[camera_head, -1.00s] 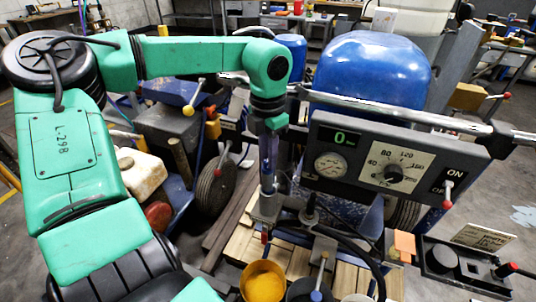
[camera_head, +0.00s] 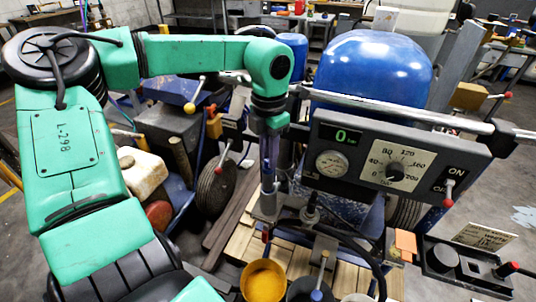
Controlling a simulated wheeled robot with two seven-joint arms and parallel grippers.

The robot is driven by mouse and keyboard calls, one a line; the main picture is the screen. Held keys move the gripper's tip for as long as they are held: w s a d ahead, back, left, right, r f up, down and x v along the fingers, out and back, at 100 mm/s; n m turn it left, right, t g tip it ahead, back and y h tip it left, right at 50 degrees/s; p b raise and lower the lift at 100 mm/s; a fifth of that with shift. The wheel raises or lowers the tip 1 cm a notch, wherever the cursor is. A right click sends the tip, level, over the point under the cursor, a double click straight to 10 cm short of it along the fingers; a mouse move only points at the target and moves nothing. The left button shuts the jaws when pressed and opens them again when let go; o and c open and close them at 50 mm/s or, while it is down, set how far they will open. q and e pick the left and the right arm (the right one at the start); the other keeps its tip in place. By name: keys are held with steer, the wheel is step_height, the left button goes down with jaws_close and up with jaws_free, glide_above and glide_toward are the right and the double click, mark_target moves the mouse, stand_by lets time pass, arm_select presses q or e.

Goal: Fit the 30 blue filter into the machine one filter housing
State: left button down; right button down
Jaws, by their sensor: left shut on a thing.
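My left arm reaches in from the left, and its gripper (camera_head: 268,190) points down over the machine, left of the control panel (camera_head: 390,163). The gripper is shut on a narrow thing that I take to be the blue filter; it is too small and too covered to make out clearly. Just below is a grey metal fitting (camera_head: 266,211) on the machine, perhaps the filter housing. I cannot tell whether the held thing touches it or sits in it. My right gripper is not in view.
A large blue tank (camera_head: 372,75) stands behind the panel, and a metal handlebar (camera_head: 410,112) crosses above it. A bucket of yellow paint (camera_head: 264,282) stands in front of the fitting. Black hoses curve close to the fitting's right. A small black tray (camera_head: 462,265) is at lower right.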

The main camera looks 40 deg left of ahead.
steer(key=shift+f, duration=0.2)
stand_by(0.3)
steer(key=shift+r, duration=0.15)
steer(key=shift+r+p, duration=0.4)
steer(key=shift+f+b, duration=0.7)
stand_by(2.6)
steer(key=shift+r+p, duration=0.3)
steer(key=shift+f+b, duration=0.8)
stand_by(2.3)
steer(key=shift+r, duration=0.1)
